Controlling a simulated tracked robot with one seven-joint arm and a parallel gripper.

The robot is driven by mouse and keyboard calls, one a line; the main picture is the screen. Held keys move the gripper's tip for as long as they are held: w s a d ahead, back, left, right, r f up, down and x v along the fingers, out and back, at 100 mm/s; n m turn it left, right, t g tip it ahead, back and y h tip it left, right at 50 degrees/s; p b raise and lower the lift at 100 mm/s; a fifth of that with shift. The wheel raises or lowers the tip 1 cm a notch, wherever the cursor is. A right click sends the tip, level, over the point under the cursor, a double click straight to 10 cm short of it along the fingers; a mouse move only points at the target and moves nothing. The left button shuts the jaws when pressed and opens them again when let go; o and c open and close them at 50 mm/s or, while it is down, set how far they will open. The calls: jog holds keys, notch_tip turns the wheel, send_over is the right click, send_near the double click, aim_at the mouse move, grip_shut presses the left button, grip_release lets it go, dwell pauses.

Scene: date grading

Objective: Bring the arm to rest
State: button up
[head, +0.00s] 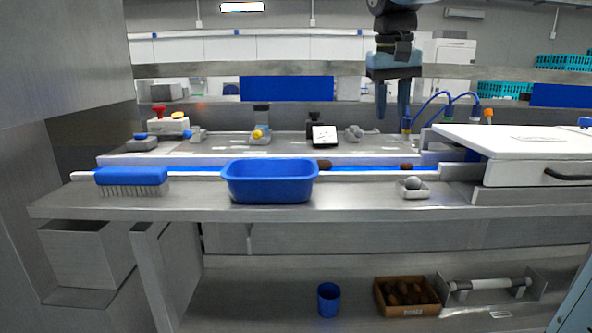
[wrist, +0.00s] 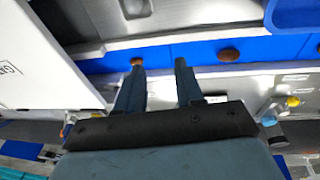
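My gripper (head: 392,103) hangs fingers down at the upper right of the head view, above the back of the bench. Its two blue fingers are apart with nothing between them. In the wrist view the gripper (wrist: 159,68) also shows spread, empty fingers over the blue conveyor belt (wrist: 190,50).
A blue bin (head: 270,190) and a blue brush (head: 131,177) stand on the steel bench (head: 350,204). A white-lidded box (head: 520,140) stands right of the gripper. A crate of dates (head: 407,310) and a blue cup (head: 328,300) are below.

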jog(key=s+d+f+t, duration=0.1)
jog(key=s+d+f, duration=0.1)
jog(key=s+f, duration=0.6)
jog(key=s+d+f+t+y, duration=0.1)
jog(key=s+d+f+t, duration=0.1)
jog(key=s+f, duration=0.7)
jog(key=shift+s+t, duration=0.3)
jog(key=shift+s, duration=0.9)
